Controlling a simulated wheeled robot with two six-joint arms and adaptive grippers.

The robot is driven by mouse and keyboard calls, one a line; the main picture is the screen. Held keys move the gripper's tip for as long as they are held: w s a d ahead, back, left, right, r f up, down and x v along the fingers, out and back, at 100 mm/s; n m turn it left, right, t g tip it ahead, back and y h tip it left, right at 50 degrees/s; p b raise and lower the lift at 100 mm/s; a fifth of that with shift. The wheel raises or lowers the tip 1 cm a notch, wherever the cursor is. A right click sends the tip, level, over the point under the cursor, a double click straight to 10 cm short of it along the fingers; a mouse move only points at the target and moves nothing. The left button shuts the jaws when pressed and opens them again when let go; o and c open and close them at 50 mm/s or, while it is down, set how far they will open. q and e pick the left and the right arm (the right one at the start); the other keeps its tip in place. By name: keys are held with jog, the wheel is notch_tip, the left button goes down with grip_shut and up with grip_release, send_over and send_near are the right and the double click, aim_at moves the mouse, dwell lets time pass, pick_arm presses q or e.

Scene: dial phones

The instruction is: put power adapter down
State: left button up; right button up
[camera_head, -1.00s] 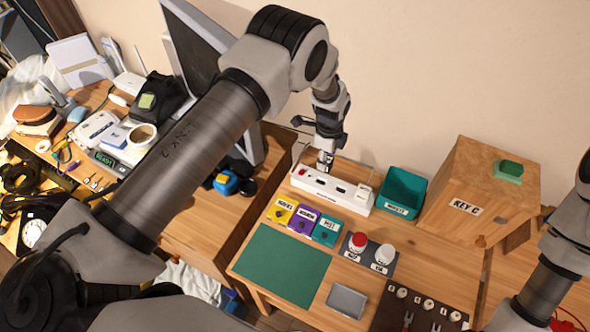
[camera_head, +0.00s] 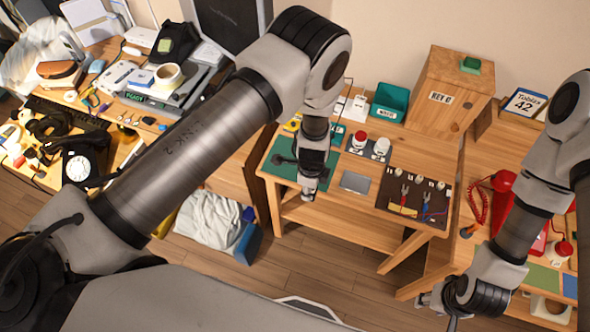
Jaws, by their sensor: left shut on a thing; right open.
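My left gripper (camera_head: 308,191) hangs low over the front right part of the green mat (camera_head: 283,170) on the wooden bench. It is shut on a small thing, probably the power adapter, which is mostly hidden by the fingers. I cannot tell whether it touches the mat. The white power strip (camera_head: 341,107) lies behind my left arm, partly hidden. A white plug block (camera_head: 359,104) sits at its right end. My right gripper (camera_head: 452,318) is at the bottom edge, away from the bench, open and small in view.
A grey plate (camera_head: 355,182) lies right of the mat. Red- and white-capped jars (camera_head: 381,147) stand behind it. A brown tool mat (camera_head: 418,197), a teal bin (camera_head: 390,102) and a wooden box (camera_head: 446,90) are further right. A red phone (camera_head: 503,182) is on the right table.

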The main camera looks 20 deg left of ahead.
pick_arm(q)
jog(key=shift+d, duration=0.15)
jog(key=w+a+b, duration=0.1)
jog(key=w, duration=0.2)
jog(key=w+a+f+b, duration=0.1)
jog(key=w+a+b, duration=0.1)
jog(key=w, duration=0.1)
jog(key=w+a+f+b, duration=0.1)
jog(key=w, duration=0.1)
jog(key=shift+w+a+f+b, duration=0.25)
jog(key=shift+w+b, duration=0.1)
jog(key=shift+w, duration=0.05)
jog(key=w+a+b, duration=0.1)
jog(key=w, duration=0.1)
jog(key=w+a+b, duration=0.1)
jog(key=w, duration=0.1)
jog(key=w+b, duration=0.2)
jog(key=shift+w+a, duration=0.1)
jog(key=shift+a, duration=0.3)
jog(key=f, duration=0.1)
jog(key=f+b, duration=0.1)
jog(key=b, duration=0.1)
jog(key=shift+s+f, duration=0.25)
jog(key=shift+f, duration=0.15)
pick_arm(e)
notch_tip(320, 180, down, 10)
jog(key=shift+w, duration=0.45)
